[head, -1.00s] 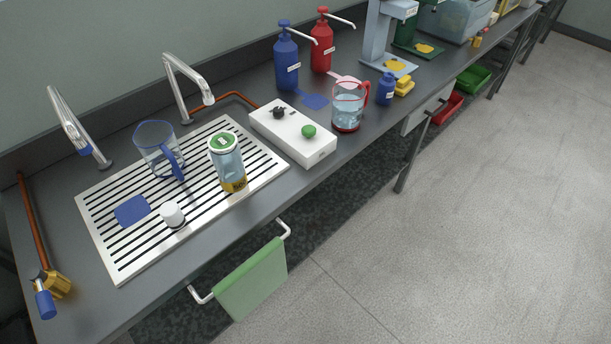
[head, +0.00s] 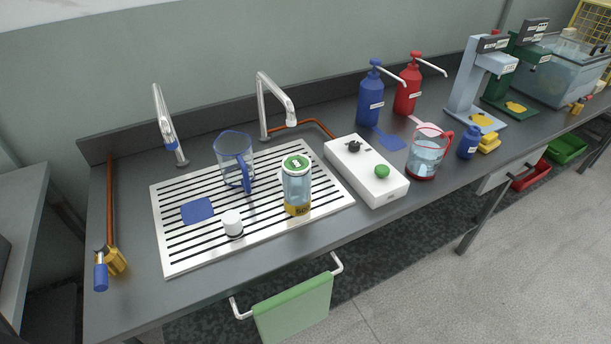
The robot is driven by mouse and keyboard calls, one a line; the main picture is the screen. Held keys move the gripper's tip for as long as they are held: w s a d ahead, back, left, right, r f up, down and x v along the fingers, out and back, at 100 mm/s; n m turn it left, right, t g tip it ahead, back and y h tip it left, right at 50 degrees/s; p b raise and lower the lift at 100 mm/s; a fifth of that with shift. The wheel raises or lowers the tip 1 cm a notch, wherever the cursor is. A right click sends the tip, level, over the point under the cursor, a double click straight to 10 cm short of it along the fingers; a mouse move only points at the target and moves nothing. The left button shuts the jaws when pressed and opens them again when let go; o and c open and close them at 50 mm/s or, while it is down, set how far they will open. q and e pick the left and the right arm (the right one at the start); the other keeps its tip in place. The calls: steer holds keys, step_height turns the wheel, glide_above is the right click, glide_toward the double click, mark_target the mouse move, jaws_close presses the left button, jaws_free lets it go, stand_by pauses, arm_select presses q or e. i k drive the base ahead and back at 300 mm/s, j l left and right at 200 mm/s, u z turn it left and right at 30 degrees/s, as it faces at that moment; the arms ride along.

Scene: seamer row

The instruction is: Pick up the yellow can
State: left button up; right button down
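I cannot make out a plain yellow can for certain. A small yellow object (head: 488,143) lies beside a small blue bottle (head: 468,142) on the bench at the right; its shape is hard to tell. Another small yellow item (head: 579,106) is near the clear tank at the far right. A clear jar (head: 297,188) with a green lid and a yellow labelled base stands upright on the slotted drain plate. Neither of my grippers is in view.
The drain plate (head: 180,249) also bears a blue-handled jug (head: 232,158) and a white-topped knob (head: 232,223). A white control box (head: 366,171) and a red-handled jug (head: 426,155) stand to the right. A green towel (head: 293,308) hangs from the front rail.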

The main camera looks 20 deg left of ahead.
mark_target(297, 189)
steer(key=i+l+u, duration=0.2)
steer(key=u, duration=0.15)
steer(key=i+l+u, duration=0.15)
steer(key=u, duration=0.25)
steer(key=i+l+u, duration=0.15)
steer(key=l+u, duration=0.2)
